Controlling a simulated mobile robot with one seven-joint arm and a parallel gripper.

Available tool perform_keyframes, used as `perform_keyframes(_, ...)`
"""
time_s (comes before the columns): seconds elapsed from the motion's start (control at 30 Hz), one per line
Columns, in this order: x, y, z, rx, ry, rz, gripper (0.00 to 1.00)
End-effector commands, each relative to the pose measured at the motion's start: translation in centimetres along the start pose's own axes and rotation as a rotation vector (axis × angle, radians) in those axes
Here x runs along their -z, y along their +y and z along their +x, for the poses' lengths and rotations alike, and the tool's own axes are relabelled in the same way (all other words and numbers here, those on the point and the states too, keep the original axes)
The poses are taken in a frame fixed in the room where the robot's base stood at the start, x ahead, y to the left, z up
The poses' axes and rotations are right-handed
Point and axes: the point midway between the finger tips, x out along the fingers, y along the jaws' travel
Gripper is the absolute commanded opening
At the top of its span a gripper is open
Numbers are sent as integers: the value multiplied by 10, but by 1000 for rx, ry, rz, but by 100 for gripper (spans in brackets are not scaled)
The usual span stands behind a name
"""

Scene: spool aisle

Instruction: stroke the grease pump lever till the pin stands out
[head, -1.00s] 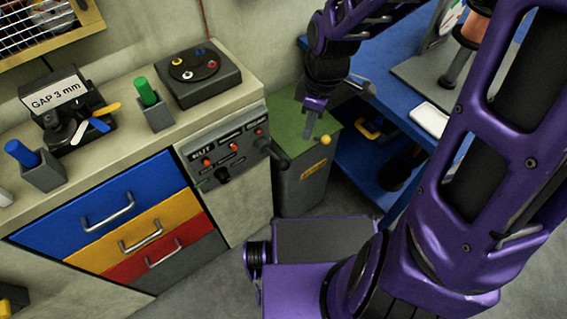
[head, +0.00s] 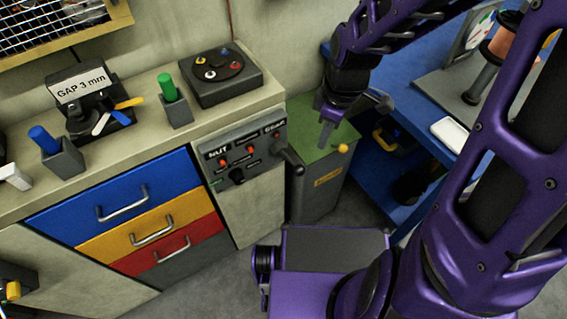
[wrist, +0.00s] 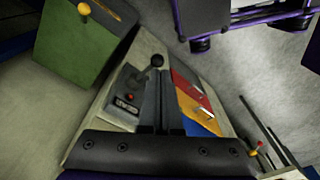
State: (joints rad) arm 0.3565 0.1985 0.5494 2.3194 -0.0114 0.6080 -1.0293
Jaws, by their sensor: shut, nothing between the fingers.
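No part is marked as the grease pump, and I cannot tell the pin. A green-topped grey box (head: 315,195) with a yellow label stands on the floor between the cabinet and the blue bench. A yellow ball knob (head: 343,148) shows at it; in the wrist view this yellow knob (wrist: 84,9) is on a short stick over the green top. My gripper (head: 326,138) points down above the green top, just left of the knob in the head view. It is shut and empty. In the wrist view my gripper (wrist: 160,90) is apart from the knob.
A control panel (head: 243,160) with a black-knobbed lever (head: 288,156) is left of the box. A cabinet top (head: 140,122) holds a gap gauge (head: 90,100) and a round-dial unit (head: 220,77). The blue bench (head: 405,60) is close on the right.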

Motion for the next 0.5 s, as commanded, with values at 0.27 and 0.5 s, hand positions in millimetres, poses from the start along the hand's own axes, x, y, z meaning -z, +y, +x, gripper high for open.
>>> perform_keyframes(0.27,16,-2,34,13,5,-6,0)
perform_keyframes(0.5,24,0,54,3,-1,-5,0)
